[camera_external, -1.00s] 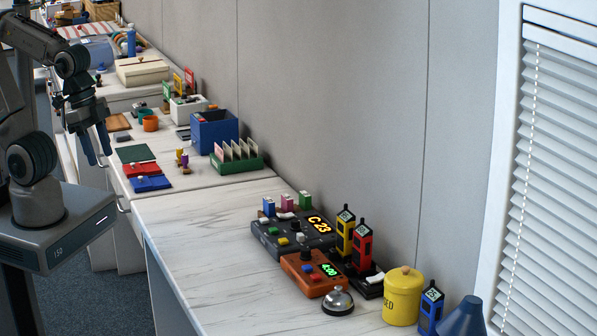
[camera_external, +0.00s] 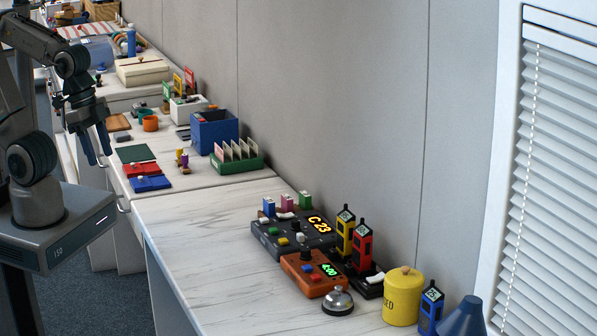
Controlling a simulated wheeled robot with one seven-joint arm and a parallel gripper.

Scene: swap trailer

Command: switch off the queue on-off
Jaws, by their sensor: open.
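The queue unit (camera_external: 267,242) is a dark box on the near counter against the wall. Its orange display (camera_external: 320,226) reads C 23 and is lit. Several coloured buttons and a white knob sit on its top; which control is the on-off is too small to tell. My gripper (camera_external: 98,146) hangs at the left with its fingers pointing down, open and empty. It is well to the left of the queue unit and touches nothing that I can see.
An orange timer box (camera_external: 303,281) showing 4:00 stands just in front of the queue unit. A silver bell (camera_external: 338,302), yellow and red handheld devices (camera_external: 361,248) and a yellow canister (camera_external: 402,297) stand nearby. The near counter's left part (camera_external: 195,228) is clear.

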